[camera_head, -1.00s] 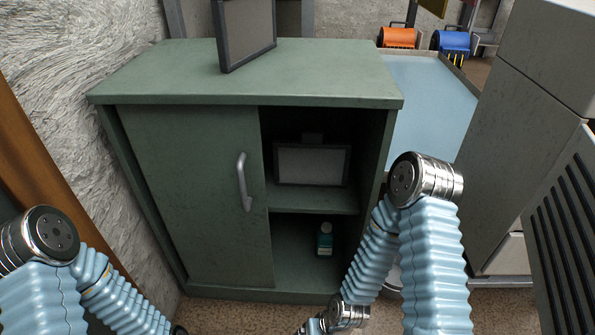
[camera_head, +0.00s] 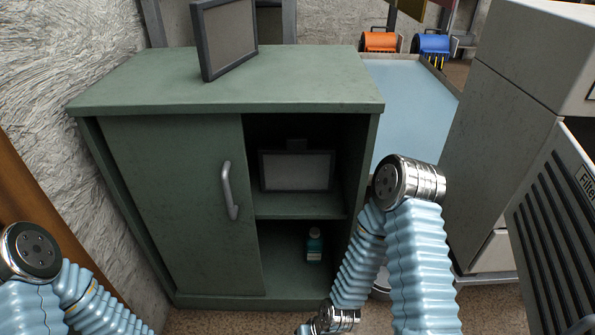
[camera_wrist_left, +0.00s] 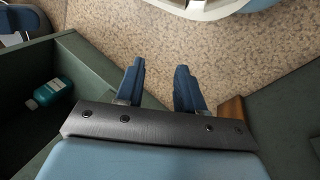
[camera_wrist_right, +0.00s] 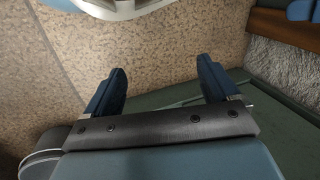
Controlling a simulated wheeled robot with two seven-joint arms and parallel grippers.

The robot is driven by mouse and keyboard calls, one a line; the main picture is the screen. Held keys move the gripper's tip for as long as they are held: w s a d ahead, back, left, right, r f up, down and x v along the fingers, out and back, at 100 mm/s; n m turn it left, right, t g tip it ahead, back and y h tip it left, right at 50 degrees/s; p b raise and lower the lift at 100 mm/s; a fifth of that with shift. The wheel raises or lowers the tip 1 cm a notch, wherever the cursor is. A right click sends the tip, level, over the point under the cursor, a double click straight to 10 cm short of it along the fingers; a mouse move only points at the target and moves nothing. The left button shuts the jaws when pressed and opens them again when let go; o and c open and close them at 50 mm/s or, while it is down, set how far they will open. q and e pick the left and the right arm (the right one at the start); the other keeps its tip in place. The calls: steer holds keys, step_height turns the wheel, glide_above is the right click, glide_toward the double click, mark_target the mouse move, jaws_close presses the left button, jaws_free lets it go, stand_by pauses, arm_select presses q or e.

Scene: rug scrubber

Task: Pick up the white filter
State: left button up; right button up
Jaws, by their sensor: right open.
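A framed panel with a pale grey-white face and dark frame (camera_head: 297,171) stands on the upper shelf inside the green cabinet (camera_head: 170,190); it may be the white filter. A similar dark-framed panel with a greyer face (camera_head: 228,38) stands on the cabinet top. I cannot tell for certain which is the white filter. My left gripper (camera_wrist_left: 159,78) is open and empty, pointing down over the speckled floor near the cabinet. My right gripper (camera_wrist_right: 160,78) is open wider and empty, also over the floor. Neither gripper's fingers show in the head view.
The cabinet's sliding door covers its left half; the right half is open. A teal bottle (camera_head: 314,244) stands on the lower shelf. A grey machine (camera_head: 515,130) with a slatted panel labelled "Filter" is at right. Orange (camera_head: 380,41) and blue (camera_head: 432,44) items sit behind.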

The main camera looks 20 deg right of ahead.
steer(key=shift+o, duration=0.4)
steer(key=shift+w+r, duration=0.1)
steer(key=shift+w, duration=0.1)
steer(key=m+t+h+p, duration=0.1)
steer(key=t+h+p, duration=0.4)
steer(key=t+h, duration=0.5)
glide_toward(297, 142)
steer(key=w+d+f+t+y, duration=0.1)
steer(key=w, duration=0.1)
steer(key=w+d+f+t+y, duration=0.1)
steer(key=f, duration=0.1)
steer(key=shift+w+d, duration=0.35)
steer(key=shift+d, duration=0.05)
steer(key=x, duration=0.5)
steer(key=shift+w+d, duration=0.1)
steer(key=shift+w, duration=0.25)
steer(key=c, duration=1.5)
